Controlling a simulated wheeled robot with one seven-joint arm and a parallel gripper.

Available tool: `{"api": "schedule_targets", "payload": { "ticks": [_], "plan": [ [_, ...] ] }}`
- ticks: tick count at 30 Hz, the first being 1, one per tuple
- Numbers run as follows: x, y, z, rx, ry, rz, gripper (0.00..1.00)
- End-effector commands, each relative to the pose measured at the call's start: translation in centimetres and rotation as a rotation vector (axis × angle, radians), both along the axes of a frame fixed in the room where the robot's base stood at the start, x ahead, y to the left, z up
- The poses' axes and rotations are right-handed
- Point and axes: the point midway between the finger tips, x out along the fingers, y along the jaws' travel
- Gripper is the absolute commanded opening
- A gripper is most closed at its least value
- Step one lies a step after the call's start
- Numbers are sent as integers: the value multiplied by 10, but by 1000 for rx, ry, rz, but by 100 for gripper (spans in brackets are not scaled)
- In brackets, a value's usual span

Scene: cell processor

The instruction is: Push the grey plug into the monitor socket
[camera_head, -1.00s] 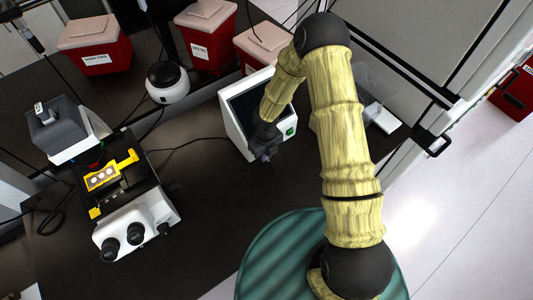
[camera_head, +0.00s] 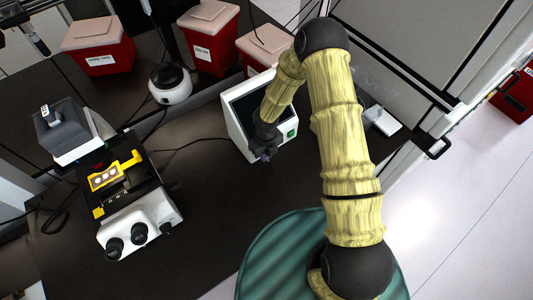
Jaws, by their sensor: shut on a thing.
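The monitor (camera_head: 234,128) is a white box with a dark screen and a green mark at its lower right corner. It stands on the dark bench near the middle of the head view. My gripper (camera_head: 264,154) is dark and small here, at the front lower edge of the monitor. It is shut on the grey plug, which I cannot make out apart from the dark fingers. The socket is hidden or too small to see. I cannot tell whether the plug touches the monitor.
A microscope (camera_head: 140,222) with a yellow stage stands at the left. A thin black cable (camera_head: 185,146) runs across the bench towards the monitor. A round white-and-black device (camera_head: 170,88) and red bins (camera_head: 211,45) stand behind. The bench in front of the monitor is clear.

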Motion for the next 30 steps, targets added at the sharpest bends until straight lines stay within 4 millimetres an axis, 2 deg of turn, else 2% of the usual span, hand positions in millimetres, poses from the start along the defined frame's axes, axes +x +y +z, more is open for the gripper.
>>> {"api": "schedule_targets", "payload": {
  "ticks": [19,20,23,30],
  "plan": [
    [5,4,0,1,-1,1,0],
    [5,3,0,1,-1,1,18],
    [5,3,0,1,-1,0,38],
    [5,3,0,0,0,0,40]
  ]
}}
